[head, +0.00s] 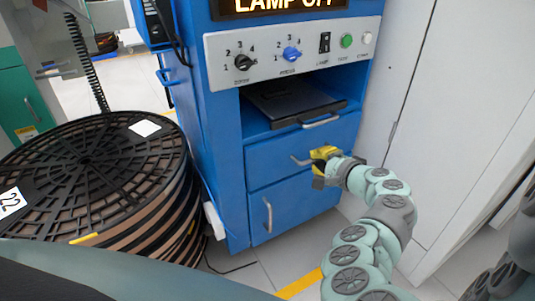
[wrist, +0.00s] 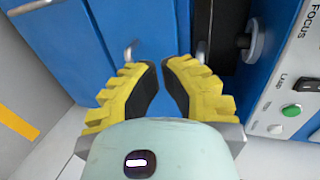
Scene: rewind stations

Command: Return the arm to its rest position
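My arm reaches in from the bottom right of the head view toward the front of a blue cabinet (head: 222,150). My gripper (head: 322,158) has yellow fingers and is in front of the upper drawer (head: 275,158), beside its handle (head: 301,160). In the wrist view the two yellow fingers of my gripper (wrist: 160,88) stand apart with an empty gap between them. The blue cabinet front lies beyond the fingertips. I cannot tell from these views whether a finger touches the cabinet.
Stacked black reels (head: 90,165) stand left of the cabinet. A control panel (head: 300,50) with knobs and buttons is above an open shelf holding a dark tray (head: 290,100). A lower door (head: 290,208) has a handle. A white wall panel (head: 450,110) is close on the right.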

